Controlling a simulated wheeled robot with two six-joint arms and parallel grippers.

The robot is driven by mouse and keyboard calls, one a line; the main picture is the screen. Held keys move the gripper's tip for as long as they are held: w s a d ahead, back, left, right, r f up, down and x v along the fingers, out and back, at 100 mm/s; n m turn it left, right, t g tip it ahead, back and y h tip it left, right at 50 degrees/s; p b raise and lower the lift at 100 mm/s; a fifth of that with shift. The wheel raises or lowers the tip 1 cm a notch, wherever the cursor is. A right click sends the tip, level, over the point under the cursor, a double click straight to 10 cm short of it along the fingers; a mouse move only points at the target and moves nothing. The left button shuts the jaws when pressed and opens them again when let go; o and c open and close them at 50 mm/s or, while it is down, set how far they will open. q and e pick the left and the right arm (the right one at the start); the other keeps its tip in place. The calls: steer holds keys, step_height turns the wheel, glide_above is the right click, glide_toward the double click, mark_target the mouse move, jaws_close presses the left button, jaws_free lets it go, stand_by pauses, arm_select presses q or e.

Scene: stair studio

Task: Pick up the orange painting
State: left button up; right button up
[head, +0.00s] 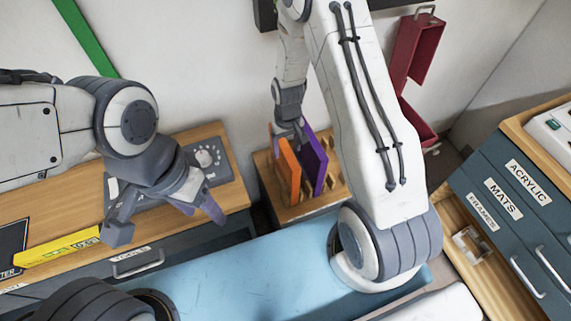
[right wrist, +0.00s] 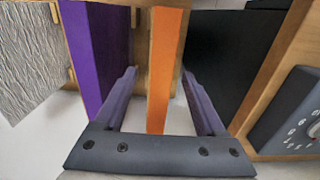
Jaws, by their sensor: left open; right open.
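The orange painting (head: 287,170) stands upright on edge in a wooden rack (head: 310,208), beside the purple painting (head: 313,162). In the right wrist view the orange painting (right wrist: 165,65) shows edge-on between the two fingers of my right gripper (right wrist: 165,100), with a gap on each side. The purple painting (right wrist: 84,50) is just outside the left finger there. In the head view my right gripper (head: 290,134) is over the rack, partly hidden by the paintings. My left gripper (head: 165,222) is open and empty above the wooden counter at the left.
A counter with a dial device (head: 205,157) is left of the rack. Labelled drawers (head: 505,200) stand at the right.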

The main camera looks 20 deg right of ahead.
step_height(320, 180, down, 2)
jaws_close()
stand_by(0.3)
stand_by(1.3)
